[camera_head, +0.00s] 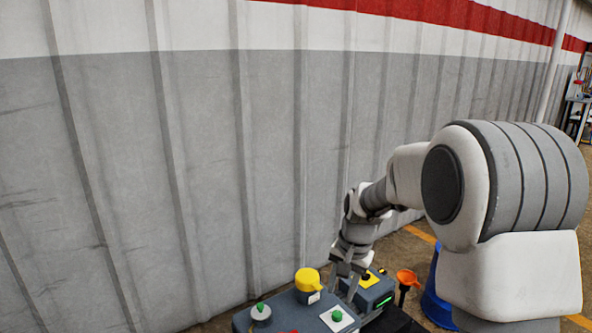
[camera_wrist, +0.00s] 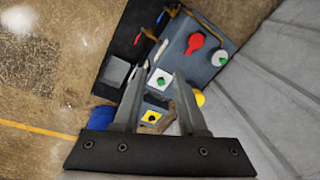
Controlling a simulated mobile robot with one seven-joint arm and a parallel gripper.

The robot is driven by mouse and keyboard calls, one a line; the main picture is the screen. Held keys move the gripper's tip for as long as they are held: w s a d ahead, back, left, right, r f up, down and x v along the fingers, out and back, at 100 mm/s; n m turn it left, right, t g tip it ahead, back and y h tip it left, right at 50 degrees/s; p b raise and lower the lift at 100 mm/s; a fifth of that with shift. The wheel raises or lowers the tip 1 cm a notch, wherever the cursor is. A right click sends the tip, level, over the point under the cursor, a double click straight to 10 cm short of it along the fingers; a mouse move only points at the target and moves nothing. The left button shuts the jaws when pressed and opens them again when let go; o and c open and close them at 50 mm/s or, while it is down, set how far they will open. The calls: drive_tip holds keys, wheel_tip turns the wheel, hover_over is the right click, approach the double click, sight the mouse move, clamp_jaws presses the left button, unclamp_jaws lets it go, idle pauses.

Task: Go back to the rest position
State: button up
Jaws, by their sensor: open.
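My gripper (camera_head: 349,283) hangs at the end of my arm, in front of the wall and by the grey control boxes. In the wrist view my gripper (camera_wrist: 159,76) has its two fingers spread, with nothing held between them. Below the fingers a white plate with a green button (camera_wrist: 160,80) shows on the grey control box (camera_wrist: 192,70). The same green button (camera_head: 337,316) is at the bottom of the head view, just below the gripper. How far the fingertips are from the boxes is hard to tell.
A yellow cap (camera_head: 308,280), a green-tipped grey knob (camera_head: 261,312) and a box with a yellow plate (camera_head: 367,281) are close by. An orange funnel (camera_head: 407,277) and blue bin (camera_head: 436,292) stand right. The grey wall (camera_head: 200,170) runs behind. A red part (camera_wrist: 195,43) sits on the box.

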drive_tip(key=s+d+r+n+t, duration=0.2)
drive_tip(key=s+r+n, duration=0.1)
drive_tip(key=s+r, duration=0.85)
drive_tip(key=s+d+r+n+t+h+p, duration=0.1)
drive_tip(key=s+r, duration=0.1)
drive_tip(key=s, duration=0.6)
drive_tip(key=s+d+r+n+t, duration=0.1)
drive_tip(key=s+r+n, duration=0.1)
drive_tip(key=s, duration=0.5)
wheel_tip(320, 180, up, 20)
drive_tip(key=p, duration=2)
drive_tip(key=shift+a, duration=0.15)
